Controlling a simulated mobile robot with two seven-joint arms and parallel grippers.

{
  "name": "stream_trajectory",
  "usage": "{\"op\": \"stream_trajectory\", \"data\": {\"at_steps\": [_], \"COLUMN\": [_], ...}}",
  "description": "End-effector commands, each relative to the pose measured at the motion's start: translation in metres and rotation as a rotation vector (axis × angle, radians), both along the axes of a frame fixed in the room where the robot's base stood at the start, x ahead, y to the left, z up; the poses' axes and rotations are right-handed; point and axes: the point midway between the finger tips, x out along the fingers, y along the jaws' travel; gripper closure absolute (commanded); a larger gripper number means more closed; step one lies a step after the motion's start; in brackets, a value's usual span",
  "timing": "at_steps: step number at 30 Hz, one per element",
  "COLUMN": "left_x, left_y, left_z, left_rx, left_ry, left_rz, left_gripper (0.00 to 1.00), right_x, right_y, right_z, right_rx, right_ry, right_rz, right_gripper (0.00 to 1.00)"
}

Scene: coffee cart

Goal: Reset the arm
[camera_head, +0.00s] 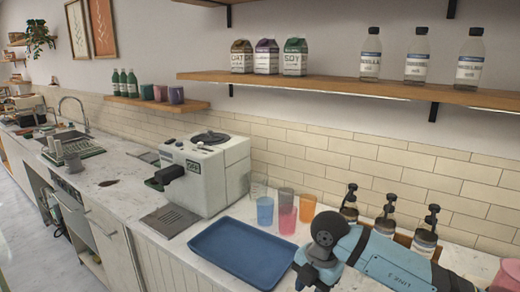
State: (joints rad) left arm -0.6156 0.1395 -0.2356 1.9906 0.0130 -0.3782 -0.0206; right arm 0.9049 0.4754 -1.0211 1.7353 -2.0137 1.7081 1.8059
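My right arm (385,258), light blue with a dark joint, comes in from the lower right. It reaches over the counter to beside the blue tray (240,255). The arm's end runs down to the bottom edge, and I see no gripper fingers there. My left arm and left gripper are not in view. The tray looks empty.
A white coffee machine (205,170) stands left of the tray. Several coloured cups (286,218) stand behind it. Several pump bottles (387,212) stand behind my arm. The wall shelf (340,85) holds cartons (266,57) and bottles (417,55). The counter (125,187) left of the machine is mostly clear.

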Motion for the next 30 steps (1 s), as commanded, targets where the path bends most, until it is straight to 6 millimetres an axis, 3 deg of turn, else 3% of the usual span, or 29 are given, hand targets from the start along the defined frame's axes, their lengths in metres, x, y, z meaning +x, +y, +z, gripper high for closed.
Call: {"op": "stream_trajectory", "data": {"at_steps": [4, 7, 10, 14, 18, 22, 26, 30], "left_x": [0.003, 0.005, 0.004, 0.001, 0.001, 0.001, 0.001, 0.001], "left_y": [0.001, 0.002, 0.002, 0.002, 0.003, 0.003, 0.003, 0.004], "left_z": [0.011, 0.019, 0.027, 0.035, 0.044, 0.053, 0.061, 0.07], "left_rx": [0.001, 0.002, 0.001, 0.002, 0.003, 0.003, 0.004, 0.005], "left_ry": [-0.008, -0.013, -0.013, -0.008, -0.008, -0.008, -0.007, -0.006], "left_rz": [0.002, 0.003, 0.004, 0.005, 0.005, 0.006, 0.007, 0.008], "left_gripper": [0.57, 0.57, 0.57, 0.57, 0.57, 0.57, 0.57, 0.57], "right_x": [-0.043, -0.073, -0.101, -0.118, -0.113, -0.101, -0.102, -0.135], "right_y": [0.05, 0.084, 0.114, 0.131, 0.116, 0.078, 0.027, -0.028], "right_z": [-0.013, -0.009, 0.007, 0.036, 0.054, 0.042, -0.002, -0.071], "right_rx": [0.315, 0.592, 0.926, 1.347, 1.68, 1.824, 1.777, 1.538], "right_ry": [0.102, 0.154, 0.174, 0.132, 0.014, -0.123, -0.236, -0.273], "right_rz": [0.141, 0.208, 0.216, 0.094, -0.206, -0.602, -1.051, -1.492], "right_gripper": [0.65, 0.65, 0.65, 0.65, 0.65, 0.65, 0.65, 0.65]}}
